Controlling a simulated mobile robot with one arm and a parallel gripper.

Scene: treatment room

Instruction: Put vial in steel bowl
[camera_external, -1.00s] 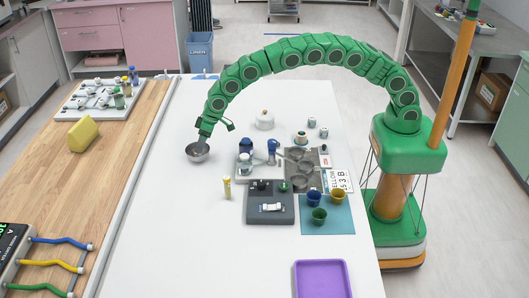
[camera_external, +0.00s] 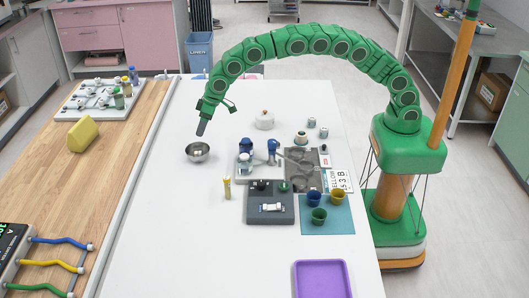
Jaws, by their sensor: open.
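The steel bowl (camera_external: 188,156) stands on the white table, left of its middle. A small pale shape (camera_external: 198,152) shows inside the bowl; it is too small for me to tell for sure whether it is a vial. A yellow vial-like tube (camera_external: 227,189) stands upright on the table, in front and to the right of the bowl. My gripper (camera_external: 201,130) hangs just above the bowl's far side, pointing down and clear of the rim. It is open, with nothing seen between its fingers.
Right of the bowl are a white lidded pot (camera_external: 264,121), a dark grey tray (camera_external: 285,214), and blue, yellow and green cups on a teal mat (camera_external: 338,228). A purple tray (camera_external: 322,281) lies at the front. The table's left front is clear.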

